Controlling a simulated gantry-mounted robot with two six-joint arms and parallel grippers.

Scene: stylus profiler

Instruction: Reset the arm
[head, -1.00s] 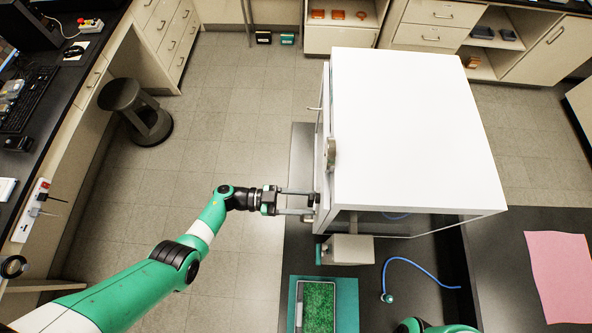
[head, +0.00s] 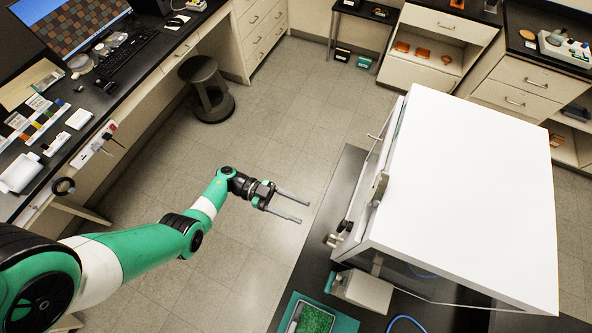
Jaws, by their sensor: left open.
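My left gripper (head: 291,206) is at the end of the green and white arm (head: 150,247) that comes in from the left. Its two long fingers are apart and nothing is between them. It hangs over the floor, left of the white profiler enclosure (head: 465,185), with a clear gap to it. A knob or fitting (head: 336,240) shows on the enclosure's left side, right of the fingers. My right gripper is not in view.
A green tray (head: 343,322) with a framed green board (head: 313,319) lies on the dark bench below. A grey box-shaped unit (head: 362,290) stands by the enclosure's front. A black stool (head: 207,90) stands on the floor. The left desk (head: 112,98) is cluttered.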

